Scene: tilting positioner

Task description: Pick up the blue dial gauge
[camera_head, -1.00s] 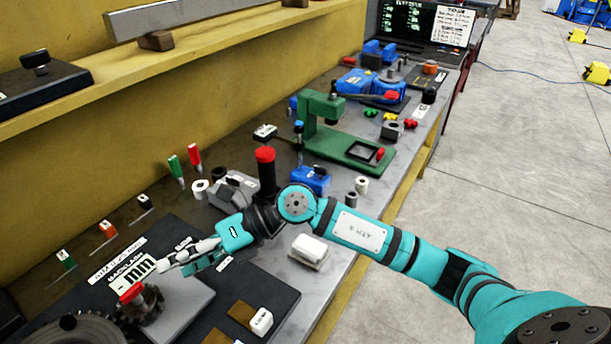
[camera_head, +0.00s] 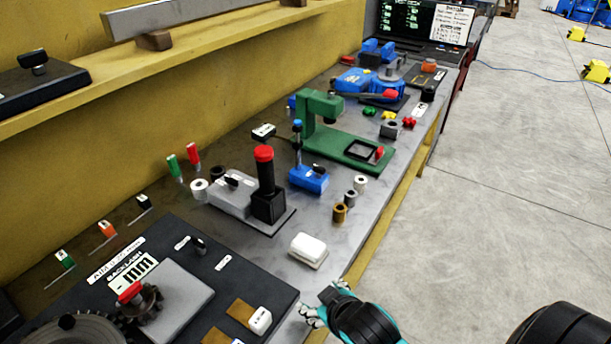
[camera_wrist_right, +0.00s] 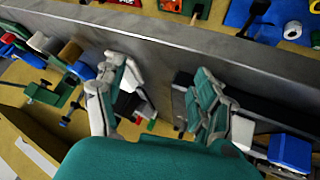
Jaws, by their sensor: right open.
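A blue block with an upright post and blue knob (camera_head: 308,179) stands mid-bench, in front of the green press; it is the likeliest blue dial gauge, but I see no clear dial face. My right gripper (camera_head: 311,314) is at the bench's front edge, low in the head view, apart from the blue block and nearer to me. In the right wrist view my right gripper (camera_wrist_right: 165,88) has its two fingers spread with nothing held between them. My left gripper is not in view.
A white block (camera_head: 309,249) and a brass bushing (camera_head: 339,212) lie near the front edge. A black post with a red top (camera_head: 264,155) stands left of the blue block. The green press (camera_head: 340,145) is behind it. A dark backlash plate (camera_head: 205,262) lies front left.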

